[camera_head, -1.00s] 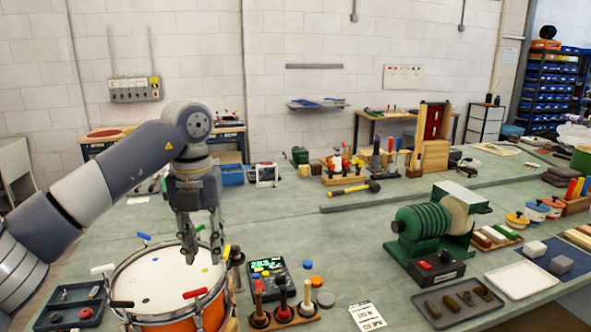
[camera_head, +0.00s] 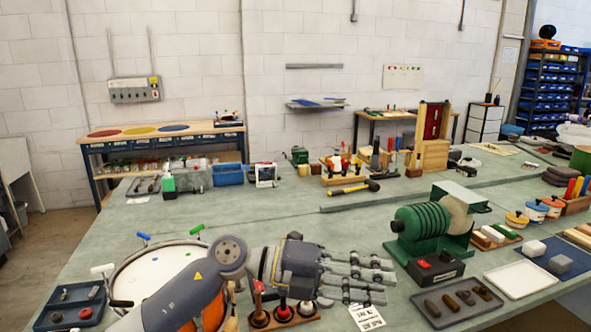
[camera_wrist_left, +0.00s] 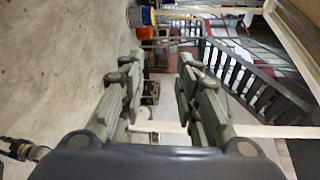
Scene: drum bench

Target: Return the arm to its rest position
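My left gripper (camera_head: 384,279) is in the lower middle of the head view, with its fingers pointing right above the bench. It also shows in the left wrist view (camera_wrist_left: 157,72), where its two fingers stand apart with nothing between them. My left arm lies low across the front of the drum (camera_head: 138,273) and hides much of its head and shell. My right gripper is in neither view.
A green machine (camera_head: 423,225) and its black control box (camera_head: 436,268) stand right of the gripper. Stamps with wooden handles (camera_head: 284,308) and a white card (camera_head: 367,318) lie close below. A white tray (camera_head: 520,279) is further right.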

